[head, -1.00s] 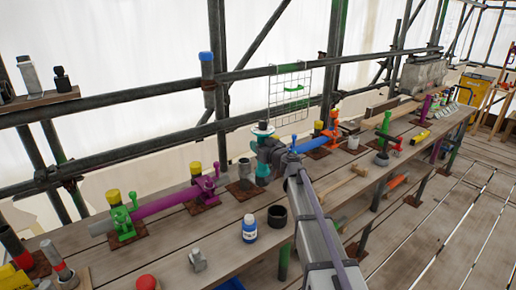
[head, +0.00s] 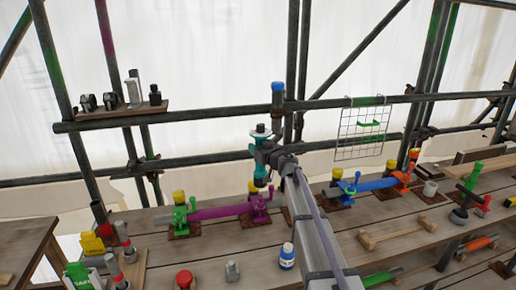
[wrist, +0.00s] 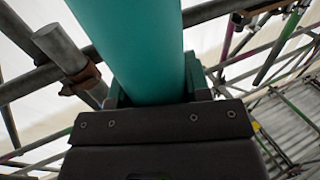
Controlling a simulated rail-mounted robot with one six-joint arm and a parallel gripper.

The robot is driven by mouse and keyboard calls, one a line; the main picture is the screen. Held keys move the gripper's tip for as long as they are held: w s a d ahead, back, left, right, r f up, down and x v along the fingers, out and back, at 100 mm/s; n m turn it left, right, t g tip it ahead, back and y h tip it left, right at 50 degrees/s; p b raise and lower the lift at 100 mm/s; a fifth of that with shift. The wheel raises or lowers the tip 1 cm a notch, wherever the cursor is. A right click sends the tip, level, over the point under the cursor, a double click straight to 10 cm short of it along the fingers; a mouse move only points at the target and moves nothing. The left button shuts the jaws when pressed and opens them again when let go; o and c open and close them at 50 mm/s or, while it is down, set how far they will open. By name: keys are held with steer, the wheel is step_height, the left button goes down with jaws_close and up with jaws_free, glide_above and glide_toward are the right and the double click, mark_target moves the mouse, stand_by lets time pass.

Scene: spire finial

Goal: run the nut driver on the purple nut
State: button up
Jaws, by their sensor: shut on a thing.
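My gripper (head: 263,156) is shut on a teal tool, which I take to be the nut driver (head: 260,173). The tool stands roughly upright, with a pale disc near its top. In the wrist view the teal barrel (wrist: 150,50) fills the space between the jaws. Below the tool's lower end is a purple clamp (head: 259,207) on a purple tube (head: 220,211), with a yellow cap beside it. The purple nut itself is too small to make out. I cannot tell whether the tool touches the clamp; it looks to be above it.
A green clamp (head: 181,219) holds the tube's left end. A blue-capped post (head: 278,98) rises behind my gripper by the scaffold rail. A blue-labelled bottle (head: 287,257) and a grey fitting (head: 232,271) stand at the front. A wire rack (head: 362,127) hangs at right.

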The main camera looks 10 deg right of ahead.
mark_target(258, 172)
steer(key=shift+f+b, duration=5.7)
steer(key=shift+f, duration=0.05)
